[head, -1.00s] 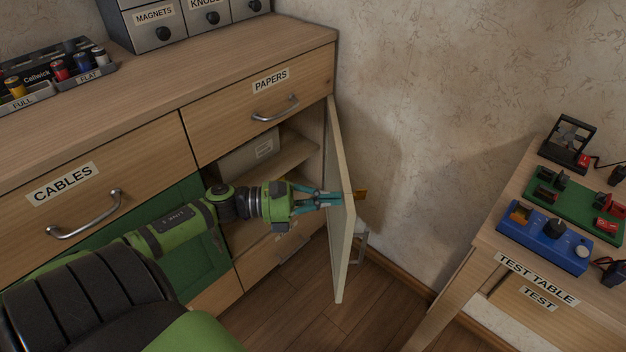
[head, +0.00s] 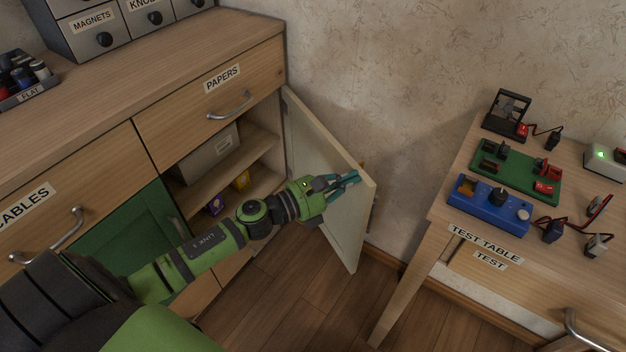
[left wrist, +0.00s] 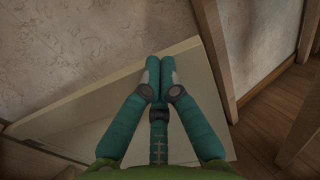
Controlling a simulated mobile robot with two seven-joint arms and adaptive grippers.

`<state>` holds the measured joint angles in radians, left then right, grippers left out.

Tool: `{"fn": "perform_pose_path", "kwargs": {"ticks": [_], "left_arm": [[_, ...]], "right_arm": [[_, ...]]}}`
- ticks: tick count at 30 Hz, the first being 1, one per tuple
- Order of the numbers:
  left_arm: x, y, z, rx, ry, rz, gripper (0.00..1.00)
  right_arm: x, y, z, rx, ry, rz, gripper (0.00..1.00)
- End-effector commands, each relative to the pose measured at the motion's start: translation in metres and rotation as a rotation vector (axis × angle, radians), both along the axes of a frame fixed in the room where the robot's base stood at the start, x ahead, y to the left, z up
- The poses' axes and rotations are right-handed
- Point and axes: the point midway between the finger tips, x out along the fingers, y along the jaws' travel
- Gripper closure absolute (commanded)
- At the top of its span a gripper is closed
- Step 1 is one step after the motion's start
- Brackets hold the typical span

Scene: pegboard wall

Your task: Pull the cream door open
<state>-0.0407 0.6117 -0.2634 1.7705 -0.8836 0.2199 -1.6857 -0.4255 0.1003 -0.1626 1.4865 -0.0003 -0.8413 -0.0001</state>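The cream door (head: 322,152) stands wide open on the cabinet's right side, its inner face turned toward me. Its top edge and free edge also show in the left wrist view (left wrist: 100,85). My left gripper (head: 352,178) is at the inner face near the free edge. In the left wrist view its teal fingers (left wrist: 160,68) are together with nothing visible between them. The tips lie over or against the door; I cannot tell if they touch. The door's outer face is mostly hidden. My right gripper is not in view.
The open compartment holds a grey box (head: 207,155) and small yellow and purple boxes on shelves. A green door (head: 125,230) is left of it. The test table (head: 445,215) with electronics stands right of the cream door. A textured wall (head: 390,80) is behind; wooden floor lies below.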

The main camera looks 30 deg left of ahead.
Motion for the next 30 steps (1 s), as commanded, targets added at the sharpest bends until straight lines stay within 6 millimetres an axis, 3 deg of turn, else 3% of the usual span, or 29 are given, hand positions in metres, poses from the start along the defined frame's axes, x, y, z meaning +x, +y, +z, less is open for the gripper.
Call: {"fn": "perform_pose_path", "kwargs": {"ticks": [6, 15, 21, 30], "left_arm": [[0.060, -0.040, 0.004, -0.004, -0.004, 0.167, 1.00], [0.114, -0.062, -0.001, -0.003, 0.001, 0.319, 1.00], [0.131, -0.067, -0.001, 0.000, 0.001, 0.365, 1.00], [0.135, -0.067, -0.001, 0.001, 0.002, 0.377, 1.00]], "right_arm": [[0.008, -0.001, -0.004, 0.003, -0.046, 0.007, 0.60], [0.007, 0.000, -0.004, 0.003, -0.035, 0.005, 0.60], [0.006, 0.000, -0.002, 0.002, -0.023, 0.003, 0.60], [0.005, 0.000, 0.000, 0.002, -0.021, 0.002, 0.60]]}}
